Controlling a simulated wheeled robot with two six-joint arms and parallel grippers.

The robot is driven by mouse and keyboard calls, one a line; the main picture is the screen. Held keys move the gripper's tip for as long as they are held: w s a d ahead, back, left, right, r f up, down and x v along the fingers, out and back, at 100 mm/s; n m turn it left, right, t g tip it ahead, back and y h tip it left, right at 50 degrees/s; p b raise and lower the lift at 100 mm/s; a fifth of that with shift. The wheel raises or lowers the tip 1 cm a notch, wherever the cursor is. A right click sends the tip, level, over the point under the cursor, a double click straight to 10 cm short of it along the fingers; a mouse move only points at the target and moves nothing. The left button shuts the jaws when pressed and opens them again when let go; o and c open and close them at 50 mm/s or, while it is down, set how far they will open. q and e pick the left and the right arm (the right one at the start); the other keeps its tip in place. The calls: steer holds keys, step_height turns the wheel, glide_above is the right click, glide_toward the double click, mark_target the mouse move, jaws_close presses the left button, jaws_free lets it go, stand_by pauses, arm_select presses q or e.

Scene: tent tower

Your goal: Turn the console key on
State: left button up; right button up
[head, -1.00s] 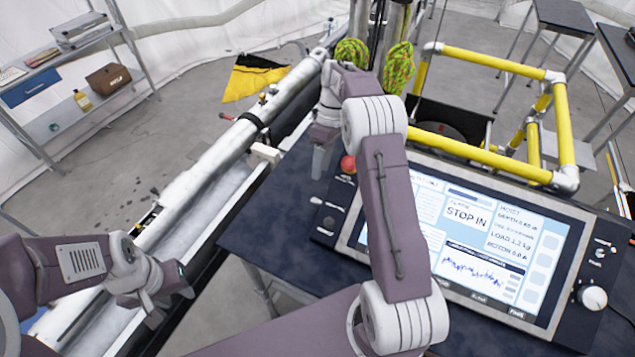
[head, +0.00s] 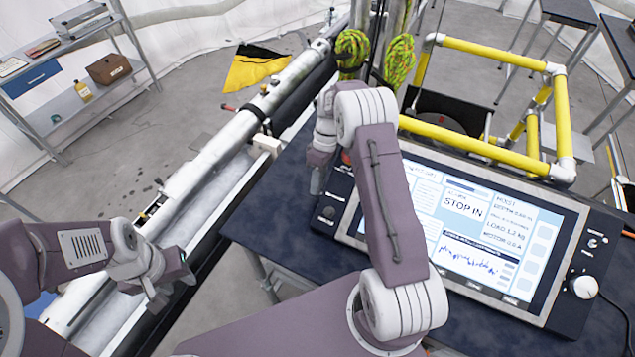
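The console (head: 566,318) lies on the dark table, its lit screen (head: 470,228) reading "STOP IN". I cannot pick out the key for certain. Small dark controls (head: 329,213) sit on the console's left strip, and a small switch-like part (head: 592,243) sits on its right strip. My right gripper (head: 317,188) points down over the upper end of the left strip, close to a mostly hidden red button (head: 346,157). Whether its fingers are apart or touch the console is unclear. My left gripper (head: 176,290) is open and empty beside the long white tube, away from the console.
A white knob (head: 585,287) stands on the console's right strip. A yellow pipe frame (head: 480,148) rises just behind the console. A long white tube (head: 215,155) runs along the left of the table. My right forearm crosses in front of the screen's left part.

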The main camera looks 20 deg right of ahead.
steer(key=shift+s+a+t+h+b, duration=0.2)
steer(key=shift+a+t+h+b, duration=0.05)
steer(key=shift+t+h+b, duration=0.5)
jaws_close()
steer(key=shift+s+a+t+h+b, duration=0.2)
steer(key=shift+t+h+b, duration=0.35)
steer(key=shift+h, duration=0.2)
steer(key=shift+w+r, duration=0.1)
steer(key=o, duration=0.9)
jaws_free()
step_height(320, 180, up, 9)
steer(key=shift+r+b, duration=0.1)
steer(key=shift+b, duration=0.35)
